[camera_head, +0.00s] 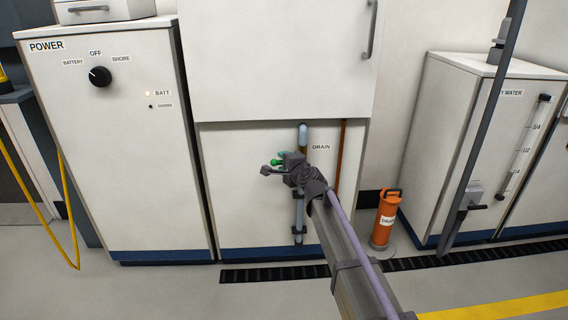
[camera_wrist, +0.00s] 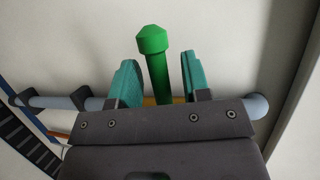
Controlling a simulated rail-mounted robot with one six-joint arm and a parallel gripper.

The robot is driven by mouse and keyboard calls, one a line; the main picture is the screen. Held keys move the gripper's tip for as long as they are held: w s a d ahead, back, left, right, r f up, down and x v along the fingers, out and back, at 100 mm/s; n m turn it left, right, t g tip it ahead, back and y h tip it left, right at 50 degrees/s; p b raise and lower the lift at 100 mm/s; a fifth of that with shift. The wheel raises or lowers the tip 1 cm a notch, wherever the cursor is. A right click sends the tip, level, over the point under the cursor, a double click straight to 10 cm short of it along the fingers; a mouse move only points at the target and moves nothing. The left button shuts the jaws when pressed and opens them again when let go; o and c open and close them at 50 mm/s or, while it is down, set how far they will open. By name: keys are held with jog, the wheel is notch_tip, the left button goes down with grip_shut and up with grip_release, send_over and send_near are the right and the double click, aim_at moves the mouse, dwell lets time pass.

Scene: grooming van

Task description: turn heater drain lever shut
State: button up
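The heater drain lever is a green handle with a faceted knob (camera_wrist: 153,42), seen in the wrist view between my two teal finger pads. It also shows as a small green end (camera_head: 276,162) beside my gripper in the head view. My gripper (camera_wrist: 155,80) is open, with one finger on each side of the lever; a gap shows at the left finger, and the right one is closer. The lever's base and the brass-coloured valve are mostly hidden behind my gripper.
A white upper cabinet (camera_head: 275,60) juts out above the valve. A copper pipe (camera_head: 341,150) runs to the right of it. The power cabinet (camera_head: 110,150) stands left, and an orange cylinder (camera_head: 384,222) stands on the floor at right. A dark floor grate (camera_head: 275,274) runs along the front.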

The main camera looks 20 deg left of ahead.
jog(key=p+v, duration=0.2)
jog(key=v, duration=0.8)
jog(key=shift+s+d, duration=0.3)
